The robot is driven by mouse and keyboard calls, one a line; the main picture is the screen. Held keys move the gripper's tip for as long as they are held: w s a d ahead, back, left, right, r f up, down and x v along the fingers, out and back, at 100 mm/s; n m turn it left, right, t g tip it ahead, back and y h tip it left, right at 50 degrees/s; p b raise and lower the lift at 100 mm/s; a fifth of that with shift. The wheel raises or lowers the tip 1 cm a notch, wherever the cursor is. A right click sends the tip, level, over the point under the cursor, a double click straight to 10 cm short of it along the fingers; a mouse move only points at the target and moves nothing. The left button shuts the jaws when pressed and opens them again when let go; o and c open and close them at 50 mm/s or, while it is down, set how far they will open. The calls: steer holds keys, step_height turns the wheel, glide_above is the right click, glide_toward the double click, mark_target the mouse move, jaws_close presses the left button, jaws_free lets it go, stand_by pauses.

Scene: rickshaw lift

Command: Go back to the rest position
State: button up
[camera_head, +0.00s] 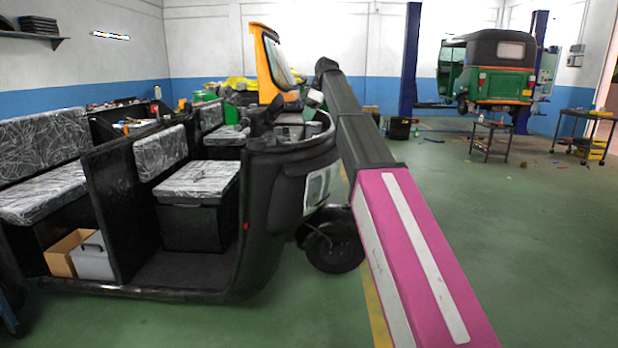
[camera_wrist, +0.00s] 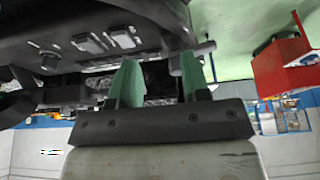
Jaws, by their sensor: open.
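My gripper (camera_wrist: 158,72) shows in the wrist view with two green fingers spread apart. I see nothing held between them; dark parts of the rickshaw lie behind them. In the head view, my pink and black arm (camera_head: 412,255) reaches up and away, past the right side of the black rickshaw (camera_head: 215,262). The arm's far end bends near the rickshaw's front, around the handlebar area. The gripper itself is hard to make out there against the dark parts. A dark rickshaw body (camera_wrist: 85,30) with light fittings fills the wrist view's upper left. I cannot tell whether the fingers touch anything.
A green rickshaw (camera_head: 492,75) is raised between blue lift posts (camera_head: 409,60) at the back right. A small table (camera_head: 490,139) stands below it. Another table (camera_head: 588,125) is at the far right. A red object (camera_wrist: 280,68) shows in the wrist view.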

steer(key=s+d+f+m+h, duration=0.1)
steer(key=s+d+f+m, duration=0.25)
steer(key=f, duration=0.85)
steer(key=s+d+f+m, duration=0.3)
steer(key=s+f, duration=0.2)
steer(key=f, duration=0.6)
steer(key=s+d+f+m+h, duration=0.1)
steer(key=s+d+f+m, duration=0.25)
steer(key=f, duration=0.85)
steer(key=s+d+f+m+h, duration=0.1)
steer(key=s+d+f+m, duration=0.3)
steer(key=s+f, duration=0.7)
steer(key=s+d+f+m+h, duration=0.1)
steer(key=s+d+f+m, duration=0.2)
steer(key=s+f, duration=0.8)
steer(key=d, duration=0.2)
steer(key=shift+s+d+m+h, duration=0.25)
steer(key=shift+d+m+h, duration=0.05)
steer(key=shift+m, duration=0.1)
